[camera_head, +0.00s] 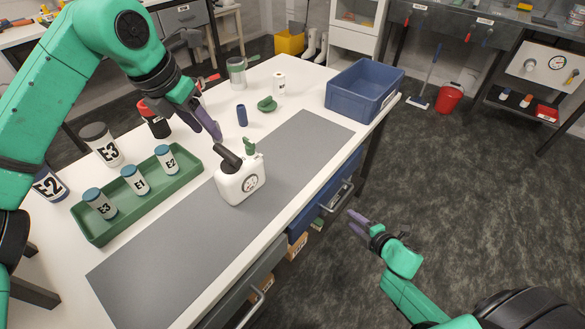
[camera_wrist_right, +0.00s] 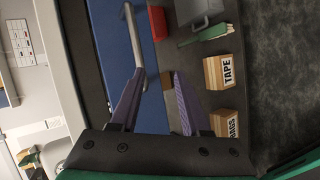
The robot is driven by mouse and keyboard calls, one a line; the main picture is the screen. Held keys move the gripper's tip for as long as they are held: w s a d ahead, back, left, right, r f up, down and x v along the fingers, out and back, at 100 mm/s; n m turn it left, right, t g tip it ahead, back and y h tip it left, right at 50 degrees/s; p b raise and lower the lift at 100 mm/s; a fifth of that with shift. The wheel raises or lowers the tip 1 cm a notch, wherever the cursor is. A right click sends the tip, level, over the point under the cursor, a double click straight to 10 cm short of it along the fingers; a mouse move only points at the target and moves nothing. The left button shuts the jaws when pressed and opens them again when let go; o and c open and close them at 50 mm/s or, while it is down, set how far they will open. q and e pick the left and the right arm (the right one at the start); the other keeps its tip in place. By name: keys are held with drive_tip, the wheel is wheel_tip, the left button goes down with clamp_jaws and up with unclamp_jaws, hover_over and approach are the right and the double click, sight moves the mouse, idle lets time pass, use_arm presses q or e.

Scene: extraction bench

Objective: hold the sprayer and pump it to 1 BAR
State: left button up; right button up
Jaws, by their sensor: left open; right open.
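The sprayer (camera_head: 238,186) is a white squat bottle standing upright on the grey mat (camera_head: 168,257). My right gripper (camera_head: 357,222) is open and empty, off the bench's front side. In the right wrist view its fingers (camera_wrist_right: 152,100) are spread with nothing between them.
A green tray (camera_head: 186,190) with several labelled cylinders lies left of the sprayer. A blue bin (camera_head: 352,102) stands at the far right of the bench. A drawer handle (camera_wrist_right: 135,35) and boxes marked TAPE (camera_wrist_right: 222,72) and BAGS (camera_wrist_right: 226,123) are near the right gripper.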

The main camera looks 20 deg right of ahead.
drive_tip(key=w+a+r+n+t+y, duration=0.1)
drive_tip(key=w+a+r+n+y, duration=0.1)
drive_tip(key=a+r+n, duration=0.3)
drive_tip(key=w+a+r+n+t+y, duration=0.1)
drive_tip(key=w+r+n, duration=0.15)
drive_tip(key=r, duration=0.35)
drive_tip(key=n+t+y, duration=0.1)
drive_tip(key=n+y, duration=0.4)
drive_tip(key=n, duration=1.1)
approach(254, 144)
drive_tip(key=x, duration=1.2)
clamp_jaws()
